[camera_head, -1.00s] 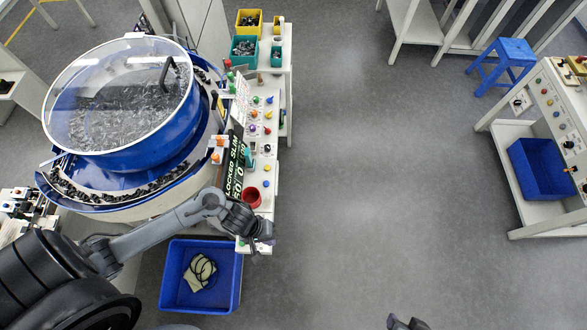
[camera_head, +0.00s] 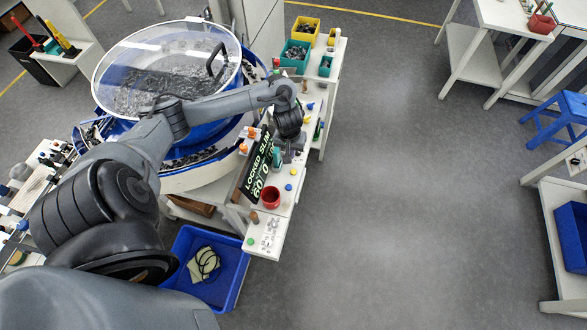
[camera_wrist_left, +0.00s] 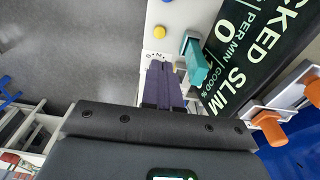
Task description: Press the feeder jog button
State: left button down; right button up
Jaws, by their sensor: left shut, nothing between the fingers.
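The white control panel (camera_head: 266,222) beside the bowl feeder (camera_head: 165,70) carries several coloured buttons and knobs. I cannot read which one is the feeder jog button. My left gripper (camera_head: 291,138) is over the middle of the panel and hides part of it. In the left wrist view its dark fingers (camera_wrist_left: 163,70) are shut and empty, pointing at the panel beside a teal lever (camera_wrist_left: 194,62). A yellow button (camera_wrist_left: 160,31) lies beyond the fingertips. The head view shows a yellow button (camera_head: 294,172) and a blue button (camera_head: 289,187). My right gripper is out of view.
A black display sign (camera_head: 257,172) stands along the panel's bowl side. Orange knobs (camera_wrist_left: 270,128) are near the left gripper. A red cup (camera_head: 271,196) sits on the panel. A blue bin (camera_head: 205,268) is below. Open floor lies to the right.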

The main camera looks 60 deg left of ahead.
pick_arm(q)
jog(key=b, duration=0.5)
send_near(293, 172)
jog(key=f, duration=0.5)
jog(key=shift+w+a+f, duration=0.25)
jog(key=shift+w+f, duration=0.05)
jog(key=shift+w, duration=0.05)
jog(key=shift+f, duration=0.6)
jog(key=shift+w, duration=0.1)
